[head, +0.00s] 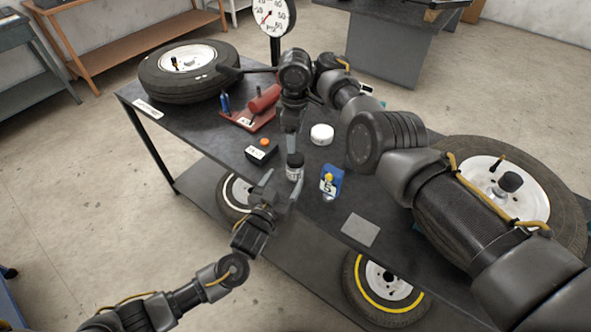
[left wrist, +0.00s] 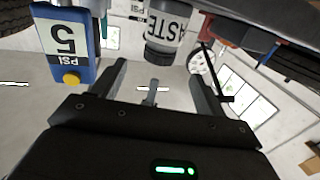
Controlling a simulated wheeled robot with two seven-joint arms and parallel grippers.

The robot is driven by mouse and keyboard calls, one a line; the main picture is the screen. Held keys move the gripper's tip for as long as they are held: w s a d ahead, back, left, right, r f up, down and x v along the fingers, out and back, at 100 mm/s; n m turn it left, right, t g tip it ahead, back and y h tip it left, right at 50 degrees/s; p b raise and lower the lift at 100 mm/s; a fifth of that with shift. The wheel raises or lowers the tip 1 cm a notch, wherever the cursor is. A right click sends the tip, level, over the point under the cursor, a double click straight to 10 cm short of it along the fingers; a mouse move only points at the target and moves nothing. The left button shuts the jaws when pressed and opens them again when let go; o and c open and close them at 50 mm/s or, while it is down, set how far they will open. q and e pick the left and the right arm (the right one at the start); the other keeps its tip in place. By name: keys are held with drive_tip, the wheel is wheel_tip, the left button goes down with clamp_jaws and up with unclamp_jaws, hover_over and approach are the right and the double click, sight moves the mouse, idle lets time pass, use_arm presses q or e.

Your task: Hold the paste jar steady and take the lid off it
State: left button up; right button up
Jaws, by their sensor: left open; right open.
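The paste jar (head: 294,174) stands upright near the front edge of the dark table, a white label around it and a dark lid (head: 295,159) on top. In the left wrist view, which looks upside down, the jar (left wrist: 168,28) shows part of the word PASTE, with its grey lid (left wrist: 159,54) lower in the picture. My left gripper (head: 281,184) is open in front of the jar, its fingers apart and pointing at it; nothing is between them. My right gripper (head: 291,143) is open and points down just above the lid; whether its tips touch the lid is unclear.
A blue PSI 5 gauge box (head: 331,183) stands close right of the jar. A black box with an orange knob (head: 262,152) is left of it. A white round container (head: 321,134), red tool (head: 264,98), grey pad (head: 360,229) and tire (head: 188,72) are also on the table.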

sight(292, 167)
use_arm(q)
drive_tip(key=x, duration=0.6)
drive_tip(key=shift+w+f, duration=0.1)
drive_tip(key=shift+f, duration=0.05)
use_arm(e)
drive_tip(key=shift+w+d+f, duration=0.1)
drive_tip(key=shift+w+f, duration=0.05)
drive_tip(key=shift+w, duration=0.1)
use_arm(q)
drive_tip(key=shift+w+d, duration=0.25)
drive_tip(key=shift+w, duration=0.25)
use_arm(e)
drive_tip(key=shift+s, duration=0.15)
